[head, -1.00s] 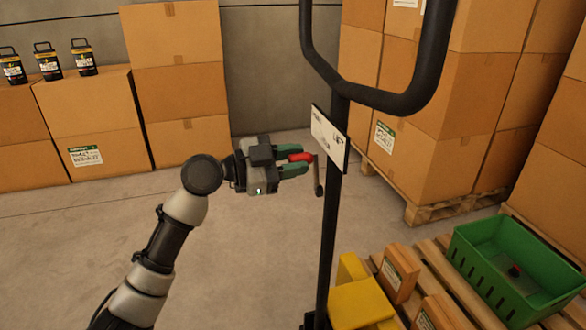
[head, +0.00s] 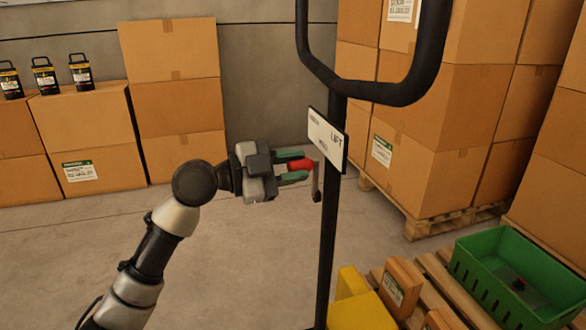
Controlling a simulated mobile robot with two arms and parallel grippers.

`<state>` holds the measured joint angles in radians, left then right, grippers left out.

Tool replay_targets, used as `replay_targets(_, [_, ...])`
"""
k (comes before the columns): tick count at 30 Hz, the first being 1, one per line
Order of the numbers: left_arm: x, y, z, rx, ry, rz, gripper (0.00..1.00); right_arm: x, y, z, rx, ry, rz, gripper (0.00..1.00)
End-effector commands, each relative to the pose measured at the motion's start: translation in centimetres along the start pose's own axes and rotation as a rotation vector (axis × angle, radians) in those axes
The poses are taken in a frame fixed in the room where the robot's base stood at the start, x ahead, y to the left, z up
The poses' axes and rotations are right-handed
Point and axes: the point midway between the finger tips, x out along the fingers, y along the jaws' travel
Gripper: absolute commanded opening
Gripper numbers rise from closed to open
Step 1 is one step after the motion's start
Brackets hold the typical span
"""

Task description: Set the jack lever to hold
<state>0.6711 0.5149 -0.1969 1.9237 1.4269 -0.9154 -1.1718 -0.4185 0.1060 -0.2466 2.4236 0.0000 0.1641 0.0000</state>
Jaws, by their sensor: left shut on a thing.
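The jack's black handle (head: 329,220) stands upright right of centre, with a loop grip at the top. The jack lever (head: 317,182) hangs beside the handle, below the plate, with a red knob (head: 300,165) pointing left. My left gripper (head: 297,166) comes in from the left and is shut on the red knob, its green fingers above and below it. My right gripper is not in view.
A yellow jack body (head: 360,303) is low at the handle's foot. A green crate (head: 490,250) and small boxes (head: 402,280) are on a pallet at right. Stacked cartons (head: 440,165) stand behind; cartons (head: 90,130) with several canisters stand back left. The floor at centre left is clear.

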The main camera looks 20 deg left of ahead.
Motion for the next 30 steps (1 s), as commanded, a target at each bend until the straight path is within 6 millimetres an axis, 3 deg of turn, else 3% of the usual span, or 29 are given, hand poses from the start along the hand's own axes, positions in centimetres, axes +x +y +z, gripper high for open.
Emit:
replay_targets(12, [0.0, 0.1, 0.0, 0.001, -0.001, 0.002, 0.0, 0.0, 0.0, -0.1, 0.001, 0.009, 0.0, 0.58])
replay_targets(13, [0.0, 0.1, 0.0, 0.001, -0.001, 0.002, 0.31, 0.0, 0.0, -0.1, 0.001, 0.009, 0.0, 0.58])
replay_targets(17, [0.0, 0.1, 0.0, 0.001, 0.0, 0.001, 0.51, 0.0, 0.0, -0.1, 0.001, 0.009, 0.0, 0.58])
replay_targets(26, [-0.1, 0.0, 0.0, 0.001, 0.0, 0.0, 0.53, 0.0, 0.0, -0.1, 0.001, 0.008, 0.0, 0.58])
replay_targets(30, [-1.4, 0.0, 0.1, 0.001, -0.004, 0.0, 0.53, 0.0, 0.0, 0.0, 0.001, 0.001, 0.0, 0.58])
